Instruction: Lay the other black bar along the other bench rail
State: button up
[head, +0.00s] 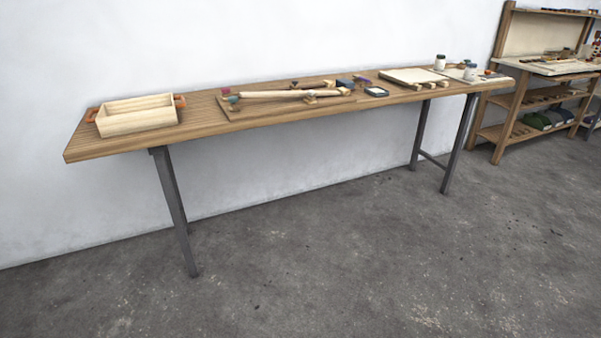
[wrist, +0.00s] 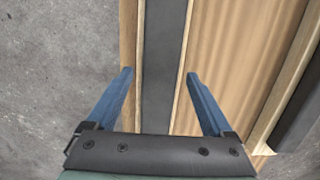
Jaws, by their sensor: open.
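My gripper (wrist: 160,73) is open in the wrist view, with its two blue fingers apart. A long black bar (wrist: 164,45) runs between the fingers, up the picture and under the gripper's dark body. It lies along a pale wooden strip, whose edges show on both sides of it. The fingers stand on either side of the bar, with gaps; whether their tips are level with it I cannot tell. At the right, a slanted pale rail (wrist: 288,82) has a dark strip (wrist: 304,108) beside it, cut off by the frame. My gripper is not in the head view.
Grey floor (wrist: 50,60) lies left of the strip, and a brown wooden surface (wrist: 232,50) lies right. The head view shows a long wooden bench (head: 200,140) against a white wall, with a wooden tray (head: 137,123) and wooden parts (head: 280,94). Shelving (head: 500,120) stands far right.

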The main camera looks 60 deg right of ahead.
notch_tip(320, 180, up, 12)
jog(key=a+p, duration=0.1)
jog(key=p, duration=0.3)
jog(key=shift+w+a+f, duration=0.15)
jog(key=shift+w+a, duration=0.1)
jog(key=shift+w, duration=0.2)
jog(key=w+r+m+t+h, duration=0.3)
jog(key=w+r+t, duration=0.7)
jog(key=w+r, duration=1.3)
jog(key=w+a+r+m+t, duration=0.2)
jog(key=w+r+t, duration=0.1)
jog(key=r, duration=0.5)
jog(key=w+a+r+m+t, duration=0.1)
jog(key=w+r+t, duration=0.1)
jog(key=r, duration=0.7)
jog(key=s+a+r+m+t+y, duration=0.15)
jog(key=a+r+t, duration=0.25)
jog(key=r, duration=0.7)
jog(key=s+a+r+m+t+y, duration=0.15)
jog(key=a+r+t, duration=0.25)
jog(key=r, duration=0.8)
jog(key=s+a+r+m+t+y, duration=0.1)
jog(key=s+a+r+t, duration=0.4)
jog(key=s+r, duration=0.6)
notch_tip(320, 180, up, 2)
jog(key=shift+s+a+r+m+y, duration=0.2)
jog(key=shift+m+y, duration=0.1)
jog(key=shift+m, duration=0.5)
